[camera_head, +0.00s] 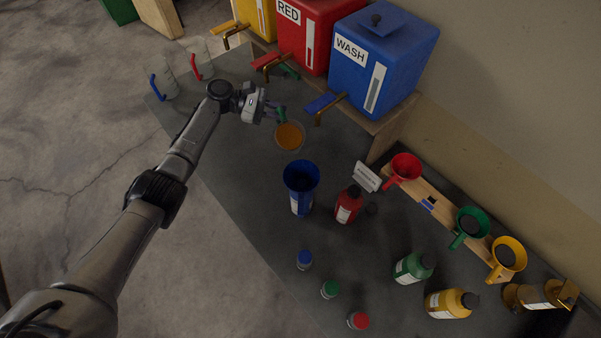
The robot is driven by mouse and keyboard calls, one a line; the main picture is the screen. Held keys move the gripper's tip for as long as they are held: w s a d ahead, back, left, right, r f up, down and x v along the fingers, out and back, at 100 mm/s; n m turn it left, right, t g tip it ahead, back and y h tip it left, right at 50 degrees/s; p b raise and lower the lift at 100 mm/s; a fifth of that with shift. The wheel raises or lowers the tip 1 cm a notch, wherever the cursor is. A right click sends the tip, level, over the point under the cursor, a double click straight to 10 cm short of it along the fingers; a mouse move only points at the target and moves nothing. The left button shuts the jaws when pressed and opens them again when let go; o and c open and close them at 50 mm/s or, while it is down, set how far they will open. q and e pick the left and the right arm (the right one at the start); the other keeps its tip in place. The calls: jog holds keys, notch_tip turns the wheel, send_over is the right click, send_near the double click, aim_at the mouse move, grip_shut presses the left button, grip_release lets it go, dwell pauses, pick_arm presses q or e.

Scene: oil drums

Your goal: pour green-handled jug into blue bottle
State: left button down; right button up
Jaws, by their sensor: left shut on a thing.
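My left gripper (272,112) is shut on the green handle of a clear jug. The jug (289,136) holds orange-brown liquid and is seen from above, apart from the bottle and up and left of it in the picture. The blue bottle (301,205) has a white label and stands upright on the grey table. A blue funnel (301,176) sits in its mouth. The gripper's fingers hide part of the jug's handle. My right gripper is not in view.
Drums labelled RED (304,35) and WASH (383,55) stand behind the grey table (235,150). A red bottle (347,205) stands close right of the blue one. Blue (304,260), green (329,289) and red (358,321) caps lie in front. Funnels stand on a wooden rack (433,205).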

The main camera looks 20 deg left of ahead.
aim_at(279, 109)
pick_arm(q)
jog(key=shift+s+d+r+m+p, duration=0.2)
jog(key=shift+r+p, duration=0.2)
jog(key=shift+p, duration=0.1)
jog(key=shift+s+d+r+m+p, duration=0.2)
jog(key=shift+r+p, duration=0.15)
jog(key=shift+p, duration=0.1)
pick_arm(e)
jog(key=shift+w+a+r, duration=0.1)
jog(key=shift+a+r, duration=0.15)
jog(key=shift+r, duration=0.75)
pick_arm(q)
jog(key=shift+r+y, duration=0.15)
jog(key=shift+y, duration=0.15)
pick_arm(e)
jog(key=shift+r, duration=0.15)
pick_arm(q)
jog(key=shift+s+d+r+m+t+p, duration=0.35)
jog(key=shift+r+p, duration=0.2)
jog(key=shift+p, duration=0.3)
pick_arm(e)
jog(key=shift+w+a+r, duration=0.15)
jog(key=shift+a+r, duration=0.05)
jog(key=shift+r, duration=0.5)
